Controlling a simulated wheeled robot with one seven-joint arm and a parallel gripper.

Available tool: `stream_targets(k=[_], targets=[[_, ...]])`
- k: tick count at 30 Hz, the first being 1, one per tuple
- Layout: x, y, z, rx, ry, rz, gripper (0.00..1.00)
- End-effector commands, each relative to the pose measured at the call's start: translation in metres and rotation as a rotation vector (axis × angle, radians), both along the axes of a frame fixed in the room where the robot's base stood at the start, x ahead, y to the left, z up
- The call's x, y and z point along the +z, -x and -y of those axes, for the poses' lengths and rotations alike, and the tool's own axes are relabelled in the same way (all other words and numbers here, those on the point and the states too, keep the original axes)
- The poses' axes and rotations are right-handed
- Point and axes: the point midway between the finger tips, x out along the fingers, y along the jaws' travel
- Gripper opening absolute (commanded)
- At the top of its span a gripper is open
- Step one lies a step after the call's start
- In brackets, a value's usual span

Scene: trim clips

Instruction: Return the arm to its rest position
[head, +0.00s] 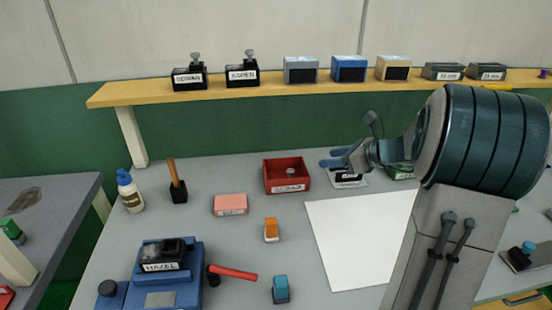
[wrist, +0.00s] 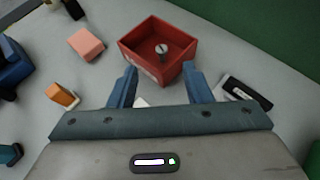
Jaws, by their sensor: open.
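My gripper (head: 336,158) is over the grey table at the right of the red box, with my arm reaching in from the right in the head view. In the wrist view my gripper (wrist: 154,85) has its two blue fingers spread apart with nothing between them. The red open box (wrist: 126,45) lies just beyond the fingertips. A small screw-like piece with a slotted grey head (wrist: 162,49) is inside the box. The red box (head: 270,184) also shows in the head view, left of my gripper.
A white sheet (head: 355,240) lies in front of my gripper. A labelled black block (wrist: 246,93) is close to the right finger. A pink block (head: 230,205), an orange block (head: 271,229) and a blue HAZEL device (head: 190,280) stand left. A shelf (head: 300,86) with several blocks runs behind.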

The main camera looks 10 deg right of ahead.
Motion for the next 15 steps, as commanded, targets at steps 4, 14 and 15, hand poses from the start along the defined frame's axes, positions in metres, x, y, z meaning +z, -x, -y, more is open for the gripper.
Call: stream_targets(k=[4, 14, 15], targets=[[0.002, 0.007, -0.01, 0.043, 0.041, 0.009, 0.45], [0.001, 0.119, -0.099, 0.693, 0.631, 0.184, 0.45], [0.0, 0.135, -0.105, 0.795, 0.714, 0.218, 0.45]])
